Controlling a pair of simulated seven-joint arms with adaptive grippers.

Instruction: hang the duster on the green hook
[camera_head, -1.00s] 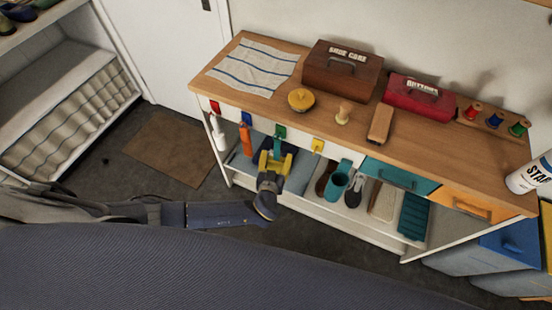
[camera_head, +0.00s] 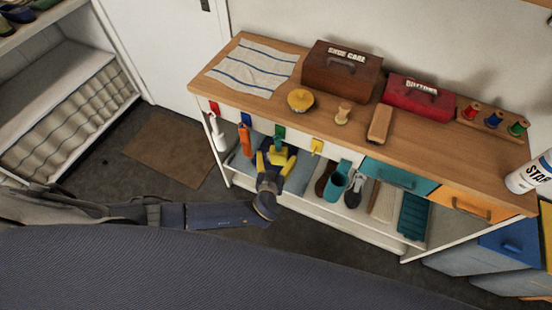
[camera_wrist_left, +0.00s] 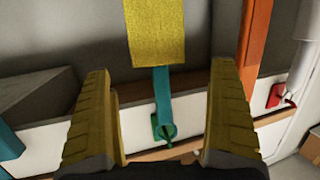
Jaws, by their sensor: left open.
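The duster (camera_wrist_left: 157,38) has a yellow head and a narrow teal handle. In the left wrist view, the handle's end meets the green hook (camera_wrist_left: 163,128), and the hook's tip shows at that end. The duster appears to hang there; the exact seating is too small to be sure. The green hook (camera_head: 280,132) also shows on the bench's front rail in the head view. My left gripper (camera_head: 276,158) is open in front of it. Its yellow fingers stand apart on either side of the handle, not touching it. My right gripper is out of view.
A red hook (camera_head: 214,107) and a yellow hook (camera_head: 317,146) are on the same rail. An orange item (camera_head: 245,138) hangs just left of the green hook. A teal boot-like item (camera_head: 338,182) and shoes stand on the shelf to the right.

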